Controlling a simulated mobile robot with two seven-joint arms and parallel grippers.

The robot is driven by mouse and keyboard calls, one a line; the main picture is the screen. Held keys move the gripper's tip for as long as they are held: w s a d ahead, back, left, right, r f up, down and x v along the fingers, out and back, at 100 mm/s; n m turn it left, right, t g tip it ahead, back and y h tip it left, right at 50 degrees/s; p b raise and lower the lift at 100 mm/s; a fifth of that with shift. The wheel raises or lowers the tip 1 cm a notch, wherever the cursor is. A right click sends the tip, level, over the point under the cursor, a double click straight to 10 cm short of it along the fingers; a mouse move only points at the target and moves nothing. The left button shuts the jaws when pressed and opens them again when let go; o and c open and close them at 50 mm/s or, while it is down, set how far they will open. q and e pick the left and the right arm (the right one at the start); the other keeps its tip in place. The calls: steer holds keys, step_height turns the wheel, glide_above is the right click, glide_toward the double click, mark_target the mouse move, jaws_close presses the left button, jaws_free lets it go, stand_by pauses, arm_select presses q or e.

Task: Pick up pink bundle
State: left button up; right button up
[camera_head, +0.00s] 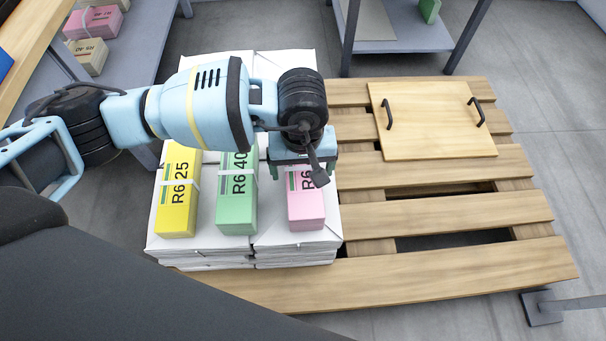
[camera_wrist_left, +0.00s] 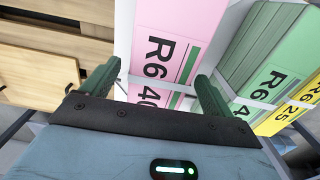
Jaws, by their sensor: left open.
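The pink bundle (camera_head: 306,208) lies on white stacked paper, at the right end of a row with a green bundle (camera_head: 237,204) and a yellow bundle (camera_head: 178,208). My left gripper (camera_head: 303,172) is over the far part of the pink bundle and hides some of it. In the left wrist view the open fingers (camera_wrist_left: 158,88) stand on either side of the pink bundle (camera_wrist_left: 172,40), apart from each other. I cannot tell whether they touch it. The green bundle (camera_wrist_left: 268,52) is close beside the right-hand finger. My right gripper is not in view.
The white stacks (camera_head: 205,238) stand on a wooden pallet (camera_head: 430,270). A wooden board with two black handles (camera_head: 432,120) lies on the pallet at the right. Grey shelves (camera_head: 400,40) stand behind. Another pink bundle (camera_head: 95,22) is on a shelf at the upper left.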

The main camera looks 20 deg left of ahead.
arm_select(q)
step_height(320, 180, down, 3)
steer(key=shift+r+b, duration=0.1)
steer(key=shift+b, duration=0.35)
steer(key=c, duration=1.2)
steer(key=shift+w+r, duration=0.1)
steer(key=c, duration=0.6)
steer(key=shift+c, duration=0.2)
steer(key=shift+r, duration=0.1)
